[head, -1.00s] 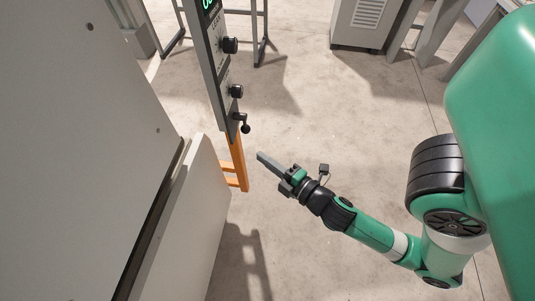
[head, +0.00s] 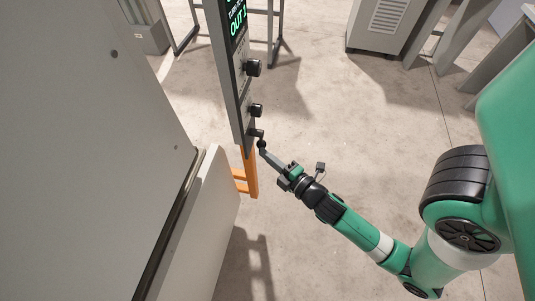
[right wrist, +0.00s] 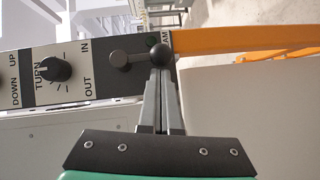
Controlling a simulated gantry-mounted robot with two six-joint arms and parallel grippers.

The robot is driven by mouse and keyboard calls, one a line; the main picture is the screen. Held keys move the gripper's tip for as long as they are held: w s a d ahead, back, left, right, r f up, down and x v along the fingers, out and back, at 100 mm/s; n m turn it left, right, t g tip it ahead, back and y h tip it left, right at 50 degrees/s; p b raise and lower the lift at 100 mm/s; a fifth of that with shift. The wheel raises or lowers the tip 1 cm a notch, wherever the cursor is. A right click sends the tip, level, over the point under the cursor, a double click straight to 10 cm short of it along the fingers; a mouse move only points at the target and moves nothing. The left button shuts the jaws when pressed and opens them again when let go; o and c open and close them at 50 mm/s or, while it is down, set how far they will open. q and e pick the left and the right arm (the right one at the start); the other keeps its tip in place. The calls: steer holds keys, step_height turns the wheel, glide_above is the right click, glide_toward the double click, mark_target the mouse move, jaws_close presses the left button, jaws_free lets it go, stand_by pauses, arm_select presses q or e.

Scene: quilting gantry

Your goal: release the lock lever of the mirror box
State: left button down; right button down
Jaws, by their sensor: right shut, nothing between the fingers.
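The lock lever (head: 257,133) is a short dark lever with a round black ball at its end. It sits at the lower end of the grey control panel (head: 233,84) in the head view. In the right wrist view the lever's ball knob (right wrist: 162,55) lies right at my fingertips, with its arm reaching left to a pivot. My right gripper (head: 264,154) is shut and empty, its fingertips at the ball; touching or just short of it, I cannot tell. My left gripper is not in view.
Two black knobs (head: 253,68) (head: 255,110) stick out of the panel above the lever. In the right wrist view a knob (right wrist: 56,69) is marked TURN, IN and OUT. An orange frame (head: 251,172) hangs below the panel. A large pale panel (head: 85,130) fills the left.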

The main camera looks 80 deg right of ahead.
steer(key=shift+f, duration=0.1)
steer(key=shift+d+b, duration=0.1)
steer(key=shift+b, duration=0.35)
